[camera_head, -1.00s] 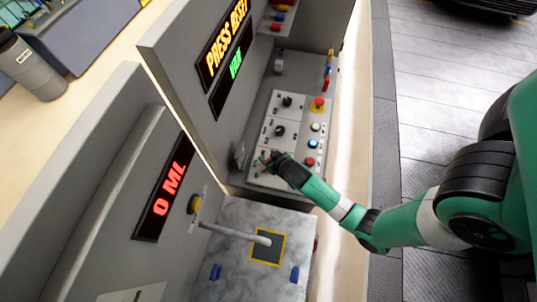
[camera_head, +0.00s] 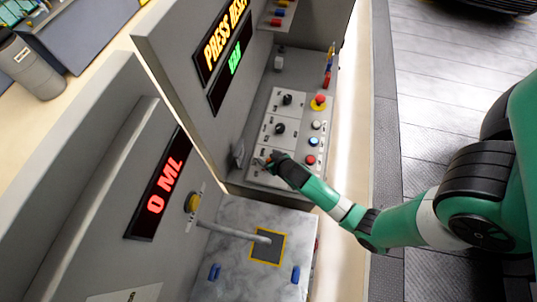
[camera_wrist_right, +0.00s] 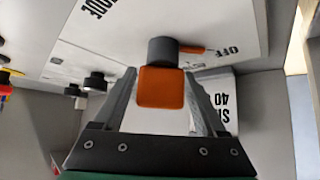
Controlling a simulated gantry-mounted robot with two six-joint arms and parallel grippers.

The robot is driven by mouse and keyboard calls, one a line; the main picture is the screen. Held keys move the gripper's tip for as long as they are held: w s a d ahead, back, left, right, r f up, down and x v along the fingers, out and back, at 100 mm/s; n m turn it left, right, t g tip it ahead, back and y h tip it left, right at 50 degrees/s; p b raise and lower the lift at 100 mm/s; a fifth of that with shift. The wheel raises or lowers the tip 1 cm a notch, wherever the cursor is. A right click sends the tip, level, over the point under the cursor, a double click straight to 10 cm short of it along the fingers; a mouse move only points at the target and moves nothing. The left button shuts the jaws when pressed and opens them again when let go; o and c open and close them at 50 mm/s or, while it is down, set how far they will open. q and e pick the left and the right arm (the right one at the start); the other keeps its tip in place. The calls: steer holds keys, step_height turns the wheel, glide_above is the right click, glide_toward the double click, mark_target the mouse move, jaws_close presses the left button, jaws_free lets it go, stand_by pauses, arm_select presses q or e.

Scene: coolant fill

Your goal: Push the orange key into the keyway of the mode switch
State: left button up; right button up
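The orange key (camera_wrist_right: 161,87) shows its square head in the right wrist view. My right gripper (camera_wrist_right: 161,76) has one finger on each side of the head, and the fingertips appear to press on it. The far end of the key meets the dark grey round mode switch (camera_wrist_right: 163,51) on the white panel; how deep it sits is hidden behind the head. An orange mark beside the switch points toward the word OFF. In the head view my right gripper (camera_head: 268,160) is at the lower left of the control panel and covers the switch. My left gripper is not in view.
The control panel (camera_head: 268,140) carries black knobs, coloured buttons and a red emergency stop (camera_head: 319,101). A grey wall with lit displays rises on its left. A marble-look table (camera_head: 230,225) with a spout (camera_head: 245,234) lies below. A white block (camera_wrist_right: 221,100) stands right of the key.

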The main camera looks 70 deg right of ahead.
steer(key=shift+o, duration=0.8)
steer(key=p+v, duration=0.4)
steer(key=v, duration=0.7)
steer(key=shift+s+r, duration=0.2)
steer(key=shift+r, duration=0.05)
steer(key=shift+a, duration=0.15)
